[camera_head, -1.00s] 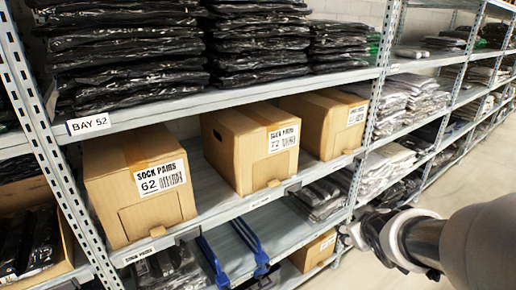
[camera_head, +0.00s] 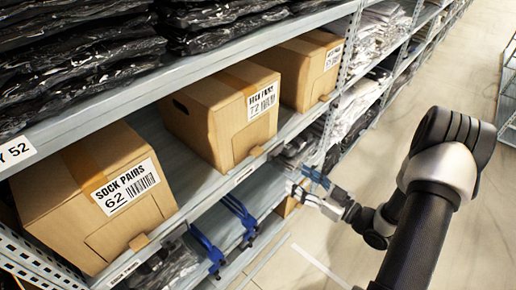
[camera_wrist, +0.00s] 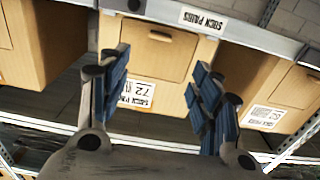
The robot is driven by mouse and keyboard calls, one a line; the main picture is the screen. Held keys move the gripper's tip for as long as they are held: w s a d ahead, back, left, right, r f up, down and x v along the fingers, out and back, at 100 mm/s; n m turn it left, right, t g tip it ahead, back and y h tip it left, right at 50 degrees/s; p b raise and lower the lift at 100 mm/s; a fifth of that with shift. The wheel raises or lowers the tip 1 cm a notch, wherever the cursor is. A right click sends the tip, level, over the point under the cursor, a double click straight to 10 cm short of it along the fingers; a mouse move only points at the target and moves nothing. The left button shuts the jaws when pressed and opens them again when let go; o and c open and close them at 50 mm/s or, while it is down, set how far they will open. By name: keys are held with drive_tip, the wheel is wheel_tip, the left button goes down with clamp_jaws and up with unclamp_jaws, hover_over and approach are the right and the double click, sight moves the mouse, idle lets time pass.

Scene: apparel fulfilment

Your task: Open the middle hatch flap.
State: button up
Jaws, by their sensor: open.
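The middle box (camera_head: 220,118), labelled SOCK PAIRS 72, stands between two similar boxes on the shelf. Its hatch flap (camera_head: 250,138) is a cut outline low on the front and looks closed, with a small tab (camera_head: 256,151) at its lower edge. In the wrist view the scene is upside down, and the flap (camera_wrist: 155,55) and tab (camera_wrist: 160,36) show near the top. My gripper (camera_head: 310,187) is open and empty, to the right of and apart from the box in the head view. In the wrist view its blue-padded fingers (camera_wrist: 158,80) frame the box front.
Box 62 (camera_head: 75,195) stands to the left and another box (camera_head: 312,75) to the right. The shelf's front rail (camera_head: 225,187) runs just below the boxes. The aisle floor (camera_head: 330,245) is open.

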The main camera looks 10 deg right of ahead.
sight(260, 153)
drive_tip(key=b+x, duration=0.2)
drive_tip(key=x, duration=1.4)
drive_tip(key=shift+w+a, duration=0.25)
drive_tip(key=shift+w, duration=0.05)
clamp_jaws()
